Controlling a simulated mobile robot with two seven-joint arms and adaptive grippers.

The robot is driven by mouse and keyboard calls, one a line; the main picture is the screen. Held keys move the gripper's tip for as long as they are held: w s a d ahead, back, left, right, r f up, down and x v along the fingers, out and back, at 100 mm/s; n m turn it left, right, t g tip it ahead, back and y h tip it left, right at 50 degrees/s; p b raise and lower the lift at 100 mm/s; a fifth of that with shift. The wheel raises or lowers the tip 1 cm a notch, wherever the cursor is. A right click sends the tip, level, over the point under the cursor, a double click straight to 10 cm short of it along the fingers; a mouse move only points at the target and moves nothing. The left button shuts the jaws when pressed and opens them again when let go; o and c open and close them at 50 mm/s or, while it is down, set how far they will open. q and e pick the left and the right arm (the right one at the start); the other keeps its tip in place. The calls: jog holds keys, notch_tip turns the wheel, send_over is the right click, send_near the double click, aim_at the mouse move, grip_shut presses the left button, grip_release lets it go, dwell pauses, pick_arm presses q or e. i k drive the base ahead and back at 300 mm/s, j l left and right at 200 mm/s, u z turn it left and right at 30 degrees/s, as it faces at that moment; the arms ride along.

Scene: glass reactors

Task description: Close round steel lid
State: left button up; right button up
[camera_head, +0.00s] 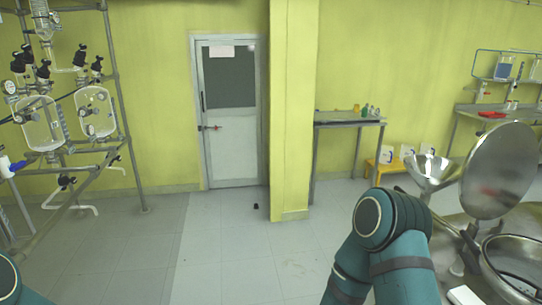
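The round steel lid (498,171) stands open at the right of the head view, tilted up on its hinge behind a round steel vessel. The vessel's opening (515,262) faces up at the lower right and is cut off by the picture's edge. My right arm's teal links rise from the bottom, left of the lid and apart from it in the picture. Its gripper is not in view. Only a small teal piece of my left arm shows at the lower left corner, and its gripper is not in view.
A steel funnel-shaped bowl (434,170) stands left of the lid. A steel side table (345,122) with small bottles is by the yellow pillar (292,110). Glass reactors (42,123) on a pipe frame fill the left. The tiled floor (225,245) in the middle is mostly clear.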

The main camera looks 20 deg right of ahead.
aim_at(500, 168)
jog(key=i+z, duration=0.45)
jog(key=i+j+z, duration=0.45)
jog(key=i, duration=0.2)
jog(key=i+j+z, duration=0.1)
jog(key=z, duration=0.25)
jog(key=i+j+z, duration=0.45)
jog(key=z, duration=0.25)
jog(key=i+j+z, duration=0.15)
jog(key=z, duration=0.2)
jog(key=i+j+z, duration=0.1)
jog(key=j+z, duration=0.25)
jog(key=i+j+z, duration=0.1)
jog(key=z, duration=0.25)
jog(key=i+j+z, duration=0.1)
jog(key=j+z, duration=0.55)
jog(key=j, duration=0.15)
jog(key=j+z, duration=0.35)
jog(key=k+j+z, duration=0.1)
jog(key=z, duration=0.25)
